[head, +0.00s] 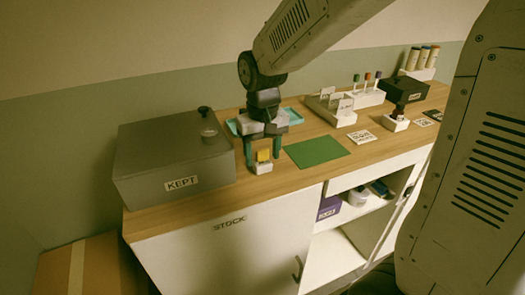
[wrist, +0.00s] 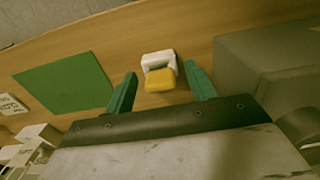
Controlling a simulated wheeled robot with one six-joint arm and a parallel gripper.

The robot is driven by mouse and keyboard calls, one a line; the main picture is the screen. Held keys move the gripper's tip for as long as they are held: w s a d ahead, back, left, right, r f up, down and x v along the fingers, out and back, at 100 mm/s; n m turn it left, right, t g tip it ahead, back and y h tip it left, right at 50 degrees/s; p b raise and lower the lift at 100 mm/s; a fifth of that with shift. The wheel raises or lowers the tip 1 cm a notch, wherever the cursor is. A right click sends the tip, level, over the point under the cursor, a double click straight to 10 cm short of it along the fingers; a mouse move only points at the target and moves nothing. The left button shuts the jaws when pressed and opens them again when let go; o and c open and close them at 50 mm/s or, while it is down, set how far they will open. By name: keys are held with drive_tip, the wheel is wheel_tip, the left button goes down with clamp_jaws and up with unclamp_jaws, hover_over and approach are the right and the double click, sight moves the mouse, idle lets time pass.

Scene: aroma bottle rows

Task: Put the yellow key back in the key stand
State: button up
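The yellow key (head: 263,155) is a small yellow block at the white key stand (head: 261,168), near the front edge of the counter. In the wrist view the key (wrist: 160,80) overlaps the near side of the stand (wrist: 157,61); I cannot tell whether it is fully seated. My gripper (head: 262,160) points down over the stand with its green fingers apart. In the wrist view my gripper (wrist: 162,77) is open, one finger on each side of the key, with a visible gap at both.
A grey KEPT box (head: 175,160) stands close on the left. A green mat (head: 317,151) lies to the right, and a teal tray (head: 292,116) is behind my gripper. Racks with bottles (head: 367,95) and a dark device (head: 402,92) stand farther right. Open shelves are below.

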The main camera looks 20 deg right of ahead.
sight(262, 150)
wheel_tip(262, 150, up, 8)
drive_tip(key=shift+f, duration=0.1)
idle(0.4)
idle(0.4)
drive_tip(key=s+d, duration=0.2)
drive_tip(key=s, duration=0.9)
drive_tip(key=s+d+r+t, duration=0.1)
drive_tip(key=s+d, duration=0.1)
drive_tip(key=s, duration=0.9)
drive_tip(key=shift+d, duration=0.4)
drive_tip(key=shift+r, duration=0.1)
